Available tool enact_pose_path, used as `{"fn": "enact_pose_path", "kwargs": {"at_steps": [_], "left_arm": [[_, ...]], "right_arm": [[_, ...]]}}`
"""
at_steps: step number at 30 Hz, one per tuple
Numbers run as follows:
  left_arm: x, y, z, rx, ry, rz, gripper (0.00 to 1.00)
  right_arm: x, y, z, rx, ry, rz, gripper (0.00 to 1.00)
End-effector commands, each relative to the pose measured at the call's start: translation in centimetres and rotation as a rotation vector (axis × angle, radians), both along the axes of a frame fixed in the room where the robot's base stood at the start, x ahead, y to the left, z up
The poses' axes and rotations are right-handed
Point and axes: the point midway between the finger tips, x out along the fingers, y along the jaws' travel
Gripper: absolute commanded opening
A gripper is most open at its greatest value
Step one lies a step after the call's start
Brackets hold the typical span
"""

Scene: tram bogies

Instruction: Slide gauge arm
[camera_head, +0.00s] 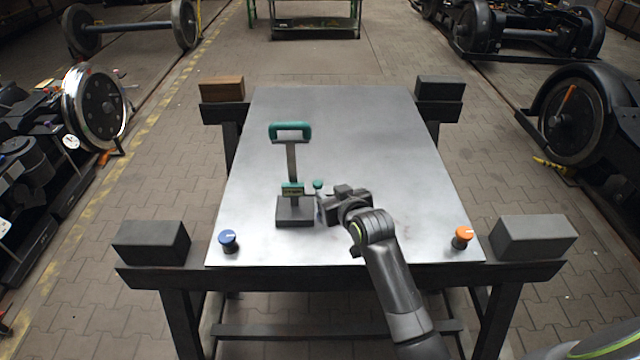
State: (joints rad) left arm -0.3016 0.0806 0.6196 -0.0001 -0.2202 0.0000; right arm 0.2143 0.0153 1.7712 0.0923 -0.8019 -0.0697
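A gauge stands left of centre on the metal table. It has a dark block base (295,213), an upright grey post (292,160) and a green handle (290,127) on top. A slider with a green and yellowish face (292,190) sits low on the post, just above the base. A small green knob (318,184) shows at its right. My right gripper (321,205) reaches in from the right, close beside the base and just below the knob. Its fingertips are small and partly hidden, so I cannot tell whether they touch or hold anything. My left gripper is out of view.
The metal tabletop (345,125) is clear behind and right of the gauge. A blue knob (228,238) and an orange knob (462,236) sit at its front corners. Dark blocks (152,243) (532,237) stand on the frame's ends. Wheelsets lie on the floor around.

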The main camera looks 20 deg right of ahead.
Motion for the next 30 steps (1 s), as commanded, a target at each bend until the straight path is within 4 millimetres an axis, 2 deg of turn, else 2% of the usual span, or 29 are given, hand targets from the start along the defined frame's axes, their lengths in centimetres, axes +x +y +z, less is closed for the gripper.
{"fn": "enact_pose_path", "kwargs": {"at_steps": [6, 15, 21, 30], "left_arm": [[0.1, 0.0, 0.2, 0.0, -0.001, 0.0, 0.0], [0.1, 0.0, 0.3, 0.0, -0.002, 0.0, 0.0], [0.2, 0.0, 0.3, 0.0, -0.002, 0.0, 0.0], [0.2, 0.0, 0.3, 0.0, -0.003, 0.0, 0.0]], "right_arm": [[2.9, 0.3, -1.2, 0.0, 0.002, 0.0, 0.34], [5.9, 0.6, -2.4, -0.001, 0.0, 0.0, 0.34], [6.6, 0.7, -2.8, 0.0, 0.0, 0.0, 0.34], [6.7, 0.7, -2.8, 0.0, 0.0, 0.0, 0.33]]}}
